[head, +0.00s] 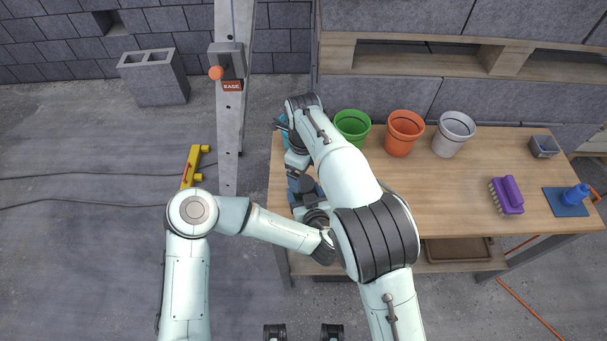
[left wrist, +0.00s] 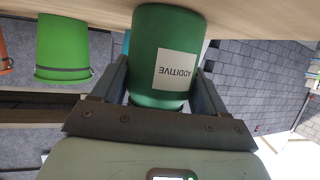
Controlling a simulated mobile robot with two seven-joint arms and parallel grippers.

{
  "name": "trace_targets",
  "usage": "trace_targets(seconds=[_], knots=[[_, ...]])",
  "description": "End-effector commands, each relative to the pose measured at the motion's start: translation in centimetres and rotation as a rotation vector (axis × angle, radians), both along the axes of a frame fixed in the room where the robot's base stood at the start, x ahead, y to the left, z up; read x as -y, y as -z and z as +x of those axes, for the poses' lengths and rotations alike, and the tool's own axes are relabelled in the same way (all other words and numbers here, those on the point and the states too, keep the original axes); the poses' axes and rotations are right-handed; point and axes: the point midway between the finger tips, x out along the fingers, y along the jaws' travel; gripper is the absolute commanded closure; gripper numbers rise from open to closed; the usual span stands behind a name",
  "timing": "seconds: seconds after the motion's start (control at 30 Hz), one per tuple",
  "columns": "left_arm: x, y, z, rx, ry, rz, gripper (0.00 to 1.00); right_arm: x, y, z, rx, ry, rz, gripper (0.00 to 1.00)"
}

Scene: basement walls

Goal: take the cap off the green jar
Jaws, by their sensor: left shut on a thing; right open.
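The green jar (left wrist: 150,35) with a white ADDITIVE label fills the middle of the left wrist view, which is upside down. My left gripper (left wrist: 163,80) is shut on the jar's sides, one finger on each side. The jar's cap end is toward the gripper's palm and mostly hidden by it. In the head view my left gripper (head: 298,198) is at the table's left edge, with the jar largely hidden by my arms. My right arm reaches over there and bends down; its open gripper (head: 298,171) is close above my left one and mostly covered.
The wooden table (head: 450,200) holds a green pot (head: 352,122), an orange pot (head: 402,130) and a white pot (head: 453,130) at the back. A purple brush (head: 508,193), a blue item on a mat (head: 572,198) and a grey container (head: 544,146) are right. The table's middle is clear.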

Motion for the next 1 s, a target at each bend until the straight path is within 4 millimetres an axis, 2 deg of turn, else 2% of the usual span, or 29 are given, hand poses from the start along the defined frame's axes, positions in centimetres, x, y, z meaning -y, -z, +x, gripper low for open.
trace_targets(seconds=[0.17, 0.2, 0.27, 0.53, 0.67, 1.0], knots=[[-0.1, 0.5, -0.2, -0.012, 0.0, 0.003, 1.0, 0.0, 0.0, 0.0, 0.0, 0.0, 0.0, 0.12], [-0.1, 0.5, -0.2, -0.013, 0.0, 0.003, 0.2, 0.0, 0.0, 0.0, 0.0, 0.0, 0.0, 0.12], [-0.1, 0.5, -0.2, -0.012, 0.0, 0.002, 0.01, 0.0, 0.0, 0.0, 0.0, 0.0, 0.0, 0.12], [0.0, 0.1, -0.2, -0.004, 0.001, 0.001, 0.0, 0.0, 0.0, 0.0, 0.0, 0.0, 0.0, 0.12], [0.4, -0.5, -1.3, -0.002, 0.004, 0.0, 0.0, 0.0, 0.2, 0.0, -0.001, 0.001, 0.0, 0.12], [2.2, -3.2, -7.9, -0.003, 0.007, 0.002, 0.0, 0.0, 1.1, -0.3, -0.004, 0.001, 0.0, 0.12]])
